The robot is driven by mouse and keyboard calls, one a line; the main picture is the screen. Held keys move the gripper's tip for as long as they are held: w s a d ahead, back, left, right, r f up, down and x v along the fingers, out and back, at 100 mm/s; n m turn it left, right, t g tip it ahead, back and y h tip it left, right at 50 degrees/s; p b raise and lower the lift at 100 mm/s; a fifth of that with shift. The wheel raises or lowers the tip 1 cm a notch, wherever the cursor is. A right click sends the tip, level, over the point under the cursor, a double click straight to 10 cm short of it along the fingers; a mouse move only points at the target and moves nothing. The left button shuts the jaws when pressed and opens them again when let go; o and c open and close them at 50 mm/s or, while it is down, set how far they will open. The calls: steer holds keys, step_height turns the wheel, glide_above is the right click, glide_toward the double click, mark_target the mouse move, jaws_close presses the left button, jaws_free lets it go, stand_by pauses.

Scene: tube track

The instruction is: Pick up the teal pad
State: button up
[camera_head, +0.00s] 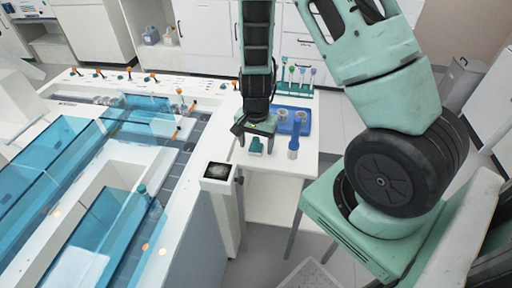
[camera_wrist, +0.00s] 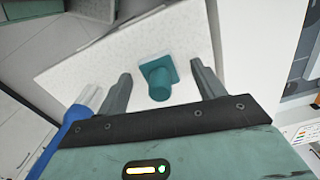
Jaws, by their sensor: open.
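The teal pad (camera_wrist: 158,78) shows in the wrist view as a square plate with a round stem, resting on the white table. The stem sits between my gripper's two fingers (camera_wrist: 160,76), with clear space on both sides. In the head view the teal pad (camera_head: 255,146) is just below my gripper (camera_head: 256,134), partly hidden by it. My gripper is open and empty, pointing down over the pad.
A blue tool (camera_head: 293,141) stands right of the pad; in the wrist view it (camera_wrist: 72,122) is close to the left finger. Behind are a blue tray (camera_head: 303,127) with cups and a teal rack (camera_head: 289,92) with colored items. A white track machine (camera_head: 186,160) lies left.

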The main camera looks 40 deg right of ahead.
mark_target(256, 138)
steer(key=c, duration=1.1)
step_height(256, 138, up, 10)
steer(key=shift+r+p, duration=0.1)
steer(key=shift+p, duration=0.85)
steer(key=shift+o, duration=0.3)
